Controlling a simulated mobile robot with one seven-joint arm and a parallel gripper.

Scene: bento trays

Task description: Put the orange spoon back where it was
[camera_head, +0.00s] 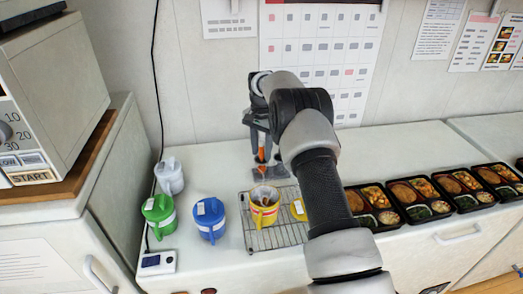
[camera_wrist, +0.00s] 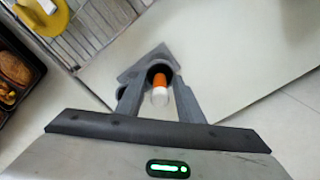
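The orange spoon (camera_head: 262,155) is upright between the fingers of my gripper (camera_head: 264,165) in the head view. In the wrist view, its orange and white handle end (camera_wrist: 160,82) sits between the closed fingers of my gripper (camera_wrist: 160,75). The spoon's lower end is hard to make out. An open yellow container (camera_head: 262,217) with a white label stands on the wire rack (camera_head: 259,241), just below the gripper in the head view. I cannot tell whether the spoon touches it.
A yellow lid (camera_head: 298,210) lies on the rack, beside my arm. Blue (camera_head: 211,222), green (camera_head: 158,215) and white (camera_head: 169,176) lidded containers stand left. Several bento trays (camera_head: 402,222) line the right. A power strip (camera_head: 157,262) lies at the front left.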

